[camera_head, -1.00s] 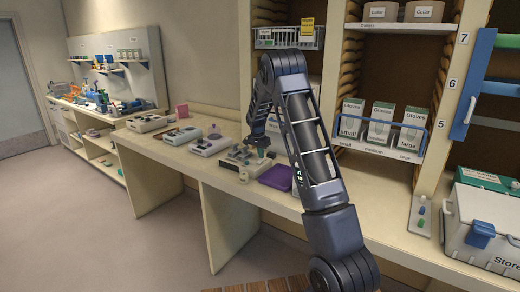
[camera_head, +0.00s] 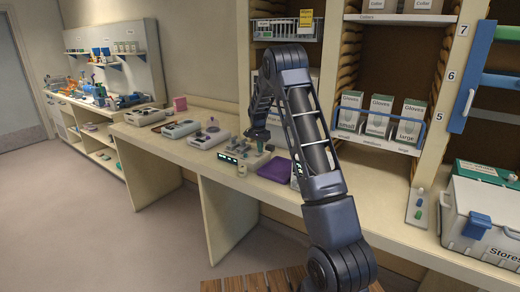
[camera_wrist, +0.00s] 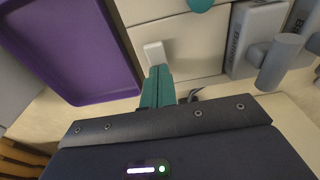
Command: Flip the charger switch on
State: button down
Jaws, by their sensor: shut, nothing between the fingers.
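The charger (camera_head: 247,160) is a pale unit on the bench; lit greenish displays (camera_head: 228,158) show at its front left. In the wrist view its pale casing (camera_wrist: 190,38) carries a small white switch (camera_wrist: 154,54). My gripper (camera_head: 259,147) is over the charger. In the wrist view its teal fingers (camera_wrist: 158,72) are shut and empty, with their tips just beside the switch's lower end; I cannot tell whether they touch it. Which way the switch is tipped is not clear. A grey battery (camera_wrist: 257,38) with partly readable lettering sits right of the switch.
A purple tray (camera_head: 275,168) lies close to the charger's right; it also fills the upper left of the wrist view (camera_wrist: 70,45). Other devices (camera_head: 209,138) stand to the left along the bench. Shelves with glove boxes (camera_head: 380,115) rise behind at right.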

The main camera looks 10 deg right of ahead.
jog(key=shift+s+a+f, duration=0.15)
jog(key=shift+s+f, duration=0.1)
jog(key=shift+f, duration=0.1)
jog(key=shift+s+a, duration=0.65)
notch_tip(320, 180, up, 15)
jog(key=shift+s+a+f, duration=0.2)
jog(key=shift+s+a, duration=0.15)
